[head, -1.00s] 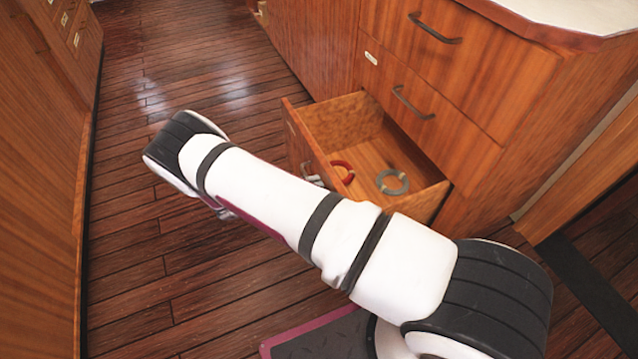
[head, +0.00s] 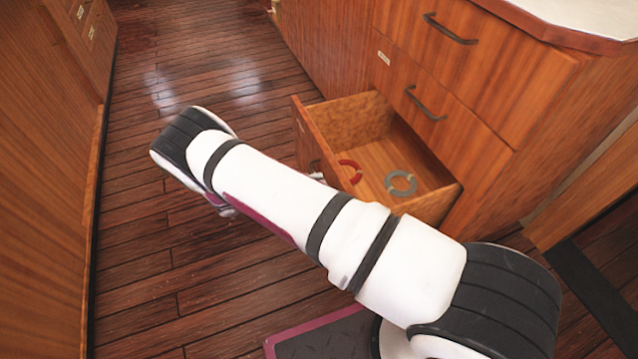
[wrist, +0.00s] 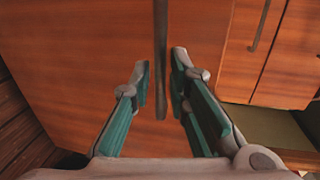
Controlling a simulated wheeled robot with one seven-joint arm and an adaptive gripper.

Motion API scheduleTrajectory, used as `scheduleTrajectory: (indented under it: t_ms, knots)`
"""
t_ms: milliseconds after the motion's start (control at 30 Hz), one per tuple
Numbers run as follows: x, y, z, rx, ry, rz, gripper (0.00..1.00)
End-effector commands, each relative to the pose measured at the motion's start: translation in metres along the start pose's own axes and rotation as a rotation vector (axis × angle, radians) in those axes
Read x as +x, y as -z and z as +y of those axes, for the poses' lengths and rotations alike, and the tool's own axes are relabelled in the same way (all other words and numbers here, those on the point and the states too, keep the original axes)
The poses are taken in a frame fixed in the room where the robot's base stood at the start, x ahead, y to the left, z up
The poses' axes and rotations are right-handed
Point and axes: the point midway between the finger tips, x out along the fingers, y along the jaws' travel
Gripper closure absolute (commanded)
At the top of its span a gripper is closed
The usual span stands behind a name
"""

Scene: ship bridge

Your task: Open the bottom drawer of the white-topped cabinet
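The white-topped cabinet (head: 550,95) stands at the upper right of the head view. Its bottom drawer (head: 333,112) is pulled well out, and its inside shows. A red ring (head: 358,171) and a grey ring (head: 401,182) lie on the drawer floor. In the wrist view the drawer front (wrist: 85,65) faces me, with its dark bar handle (wrist: 161,60) upright in the picture. My gripper (wrist: 160,68) has one finger on each side of this handle, with visible gaps, so it is open around it. In the head view my arm mostly hides the gripper.
Two closed drawers with dark handles (head: 450,28) (head: 425,103) sit above the open one. A wooden cabinet wall (head: 45,150) runs along the left. Bare plank floor (head: 140,220) lies between it and my arm.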

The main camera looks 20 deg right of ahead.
Motion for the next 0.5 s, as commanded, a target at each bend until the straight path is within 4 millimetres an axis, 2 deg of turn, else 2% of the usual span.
scheduleTrajectory:
  t_ms: [300, 500]
  knots:
    - [-0.065, -0.001, 0.001, 0.001, -0.003, -0.003, 0.83]
    - [-0.094, 0.000, 0.001, 0.000, -0.003, -0.001, 0.83]
